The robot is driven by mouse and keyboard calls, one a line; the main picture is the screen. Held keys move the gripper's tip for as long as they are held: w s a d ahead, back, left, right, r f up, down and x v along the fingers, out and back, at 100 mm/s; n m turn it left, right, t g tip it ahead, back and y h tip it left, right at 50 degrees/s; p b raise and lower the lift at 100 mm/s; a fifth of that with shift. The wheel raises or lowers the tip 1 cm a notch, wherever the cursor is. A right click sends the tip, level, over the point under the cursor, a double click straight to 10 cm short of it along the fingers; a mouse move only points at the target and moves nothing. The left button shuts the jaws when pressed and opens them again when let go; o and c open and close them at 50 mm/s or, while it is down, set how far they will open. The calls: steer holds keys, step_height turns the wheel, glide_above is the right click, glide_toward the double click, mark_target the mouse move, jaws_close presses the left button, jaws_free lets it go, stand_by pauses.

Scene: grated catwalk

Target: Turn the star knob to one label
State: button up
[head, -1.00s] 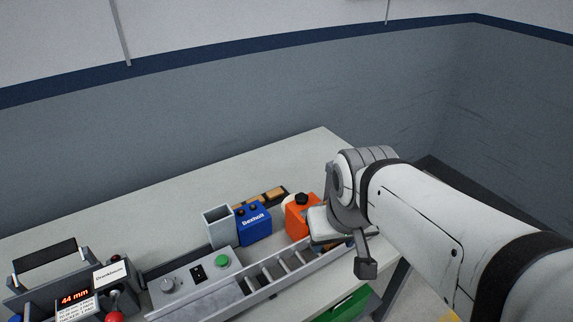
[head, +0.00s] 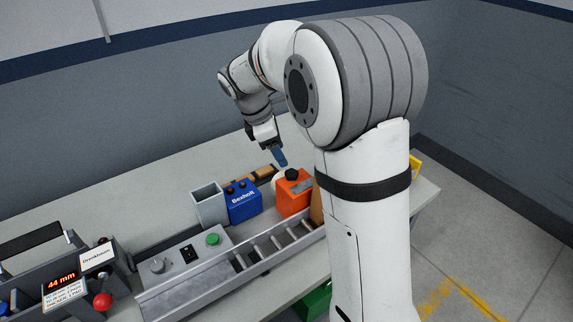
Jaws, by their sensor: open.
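An orange box (head: 292,197) stands on the bench with a dark knob (head: 291,175) on its top. A grey round knob (head: 158,265) sits on the control panel (head: 205,256) at the bench front. I cannot tell for sure which of them is the star knob, and no labels around either can be read. My gripper (head: 280,157) is raised above the back of the bench, just behind and left of the orange box. It is open, touches no knob, and its blue fingertips point down; the gap between them is hard to see.
A blue Bexholt box (head: 243,201) and an open grey bin (head: 210,205) stand left of the orange box. A roller rail (head: 275,243) runs along the front. A machine with a 44 mm display (head: 62,281) and a red ball lever (head: 103,301) is at left. The back left bench is clear.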

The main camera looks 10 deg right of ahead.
mark_target(291, 173)
steer(key=shift+n, duration=0.3)
steer(key=x, duration=0.8)
steer(key=shift+w+a+f+p, duration=0.1)
steer(key=shift+w+f+p, duration=0.05)
steer(key=shift+w+p, duration=0.2)
steer(key=c, duration=1)
steer(key=shift+o, duration=0.2)
